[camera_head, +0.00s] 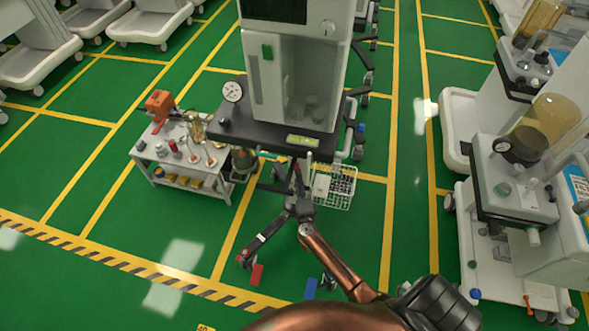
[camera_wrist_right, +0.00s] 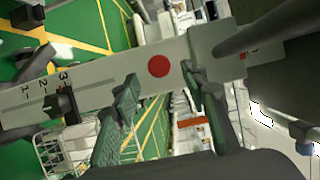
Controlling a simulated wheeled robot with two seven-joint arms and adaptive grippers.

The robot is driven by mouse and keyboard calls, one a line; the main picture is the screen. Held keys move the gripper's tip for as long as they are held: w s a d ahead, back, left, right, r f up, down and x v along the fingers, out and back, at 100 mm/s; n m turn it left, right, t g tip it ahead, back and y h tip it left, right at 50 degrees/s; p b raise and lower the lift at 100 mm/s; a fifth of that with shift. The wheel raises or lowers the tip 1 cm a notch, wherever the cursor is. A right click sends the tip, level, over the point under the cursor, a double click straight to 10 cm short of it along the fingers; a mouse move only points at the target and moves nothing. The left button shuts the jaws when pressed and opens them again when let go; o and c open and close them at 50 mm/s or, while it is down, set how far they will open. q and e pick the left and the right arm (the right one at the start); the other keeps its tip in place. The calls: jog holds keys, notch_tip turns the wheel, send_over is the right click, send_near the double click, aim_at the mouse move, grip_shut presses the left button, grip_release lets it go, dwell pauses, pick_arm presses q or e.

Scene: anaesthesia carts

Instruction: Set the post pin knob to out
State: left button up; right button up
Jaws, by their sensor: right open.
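My right gripper (camera_head: 298,182) is just below the front edge of the dark shelf (camera_head: 262,132) of the central anaesthesia cart. In the right wrist view its two fingers (camera_wrist_right: 160,88) stand apart, open and empty. A pale strip (camera_wrist_right: 100,80) marked 1, 2, 3 with a red dot (camera_wrist_right: 159,66) crosses that view behind the fingers. A small dark part (camera_wrist_right: 63,103) sits by the 3, left of the fingers. I cannot tell which part is the post pin knob or its setting. My left gripper is not in view.
A white wire basket (camera_head: 340,186) hangs right of my right gripper. A small equipment table (camera_head: 196,180) stands to the left. More carts (camera_head: 520,190) stand at the right. Red (camera_head: 257,274) and blue (camera_head: 311,288) pieces are low near the floor. Green floor is open in front.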

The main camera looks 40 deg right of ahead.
aim_at(296, 168)
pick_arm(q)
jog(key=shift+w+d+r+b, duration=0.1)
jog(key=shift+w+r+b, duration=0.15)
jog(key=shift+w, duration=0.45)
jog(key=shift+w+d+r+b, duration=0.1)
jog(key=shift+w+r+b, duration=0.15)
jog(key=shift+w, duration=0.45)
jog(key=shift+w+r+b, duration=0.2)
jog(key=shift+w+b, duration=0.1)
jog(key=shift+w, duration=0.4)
pick_arm(e)
jog(key=shift+x, duration=3.15)
jog(key=shift+c, duration=0.5)
grip_shut()
